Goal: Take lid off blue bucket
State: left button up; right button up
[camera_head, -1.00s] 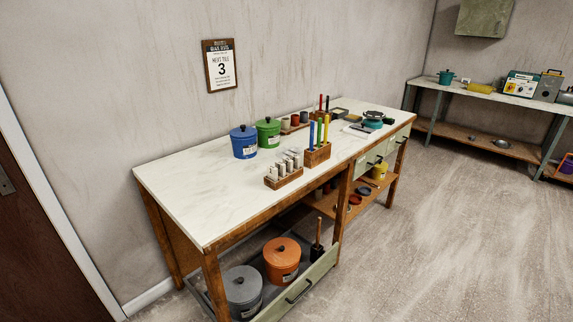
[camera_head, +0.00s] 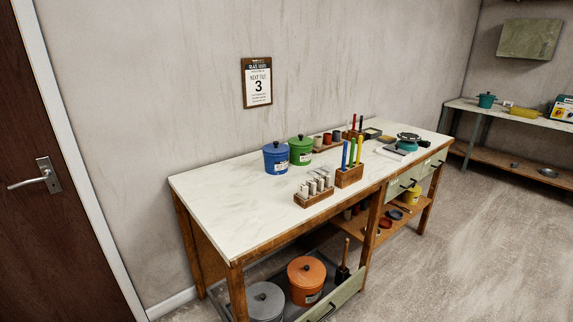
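The blue bucket (camera_head: 276,160) stands upright on the white worktop of the wooden workbench (camera_head: 225,195), near its back edge by the wall. Its blue lid (camera_head: 276,147), with a small dark knob, is on top of it. A green lidded bucket (camera_head: 300,151) stands close on its right. Neither of my grippers is in view.
A wooden rack of pale cylinders (camera_head: 314,189) and a block with upright coloured tools (camera_head: 349,175) stand in front of the buckets. The worktop's left end is clear. An open lower drawer (camera_head: 348,288) sticks out below, with orange (camera_head: 306,281) and grey (camera_head: 265,301) buckets.

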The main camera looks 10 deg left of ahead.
aim_at(276, 148)
jog(key=z, duration=0.4)
jog(key=k, duration=0.55)
jog(key=z, duration=1.05)
jog(key=k, duration=0.8)
jog(key=z, duration=0.75)
jog(key=i, duration=1.65)
jog(key=u, duration=0.35)
jog(key=i, duration=1.6)
jog(key=u, duration=1.75)
jog(key=i, duration=0.95)
jog(key=u, duration=1.15)
jog(key=i, duration=0.3)
